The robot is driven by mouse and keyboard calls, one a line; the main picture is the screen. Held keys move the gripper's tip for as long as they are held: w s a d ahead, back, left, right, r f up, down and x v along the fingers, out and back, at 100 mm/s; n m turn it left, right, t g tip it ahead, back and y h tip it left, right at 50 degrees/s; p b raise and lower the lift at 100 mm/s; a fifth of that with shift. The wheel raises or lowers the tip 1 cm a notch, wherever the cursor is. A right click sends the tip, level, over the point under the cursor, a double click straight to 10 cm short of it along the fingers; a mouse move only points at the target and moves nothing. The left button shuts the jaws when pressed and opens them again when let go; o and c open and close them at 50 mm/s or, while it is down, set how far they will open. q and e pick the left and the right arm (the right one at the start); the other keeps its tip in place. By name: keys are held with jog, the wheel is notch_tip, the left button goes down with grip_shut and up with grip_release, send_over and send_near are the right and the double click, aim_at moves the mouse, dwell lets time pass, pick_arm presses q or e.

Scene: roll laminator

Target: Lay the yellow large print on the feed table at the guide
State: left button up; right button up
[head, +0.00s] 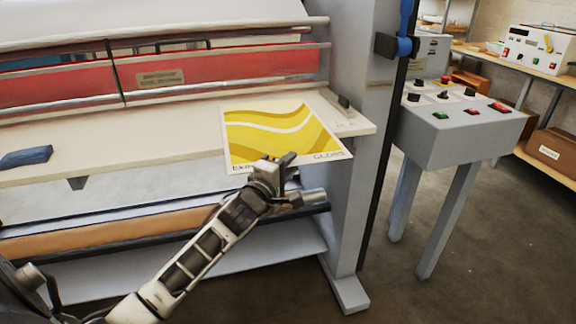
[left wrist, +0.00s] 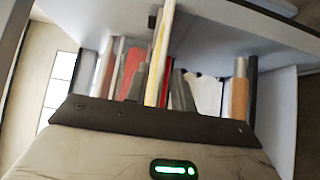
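The yellow large print (head: 275,128), with pale wavy bands and a white border with lettering, is over the right part of the cream feed table (head: 120,143) in the head view. Its near edge juts past the table's front edge. I cannot tell whether its far part touches the table. My left gripper (head: 280,162) is at that near edge, shut on it. In the left wrist view the print (left wrist: 158,62) shows edge-on as a thin strip rising from the gripper. The small guide block (head: 345,103) stands right of the print, with a gap between. My right gripper is out of view.
A dark blue block or cloth (head: 26,157) lies on the feed table's left part. Rollers and a red panel (head: 220,68) are behind the table. The grey side frame (head: 355,190) and a control stand (head: 455,135) are to the right.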

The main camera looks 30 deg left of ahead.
pick_arm(q)
jog(key=shift+r, duration=0.1)
jog(key=shift+s+r, duration=0.1)
jog(key=s+d+b, duration=0.1)
jog(key=s, duration=1.1)
jog(key=s+d+f+m+g+h, duration=0.1)
jog(key=s+d+f+m, duration=0.3)
jog(key=f, duration=0.4)
jog(key=s+d+f+m+g+h, duration=0.1)
jog(key=s+d+f+m+g, duration=0.3)
jog(key=d+f+m, duration=0.3)
jog(key=s+d+f+m+g+h, duration=0.2)
jog(key=s+d+f+m, duration=0.3)
jog(key=f+m, duration=0.3)
jog(key=shift+s+d+f+m+g, duration=0.3)
jog(key=shift+d+f+m, duration=0.1)
jog(key=shift+d+m, duration=0.35)
jog(key=shift+s+d+f+m, duration=0.25)
jog(key=shift+s+d+m, duration=0.1)
jog(key=shift+d, duration=0.05)
jog(key=c, duration=0.5)
jog(key=shift+s+d+f, duration=0.1)
grip_shut()
jog(key=shift+h, duration=0.3)
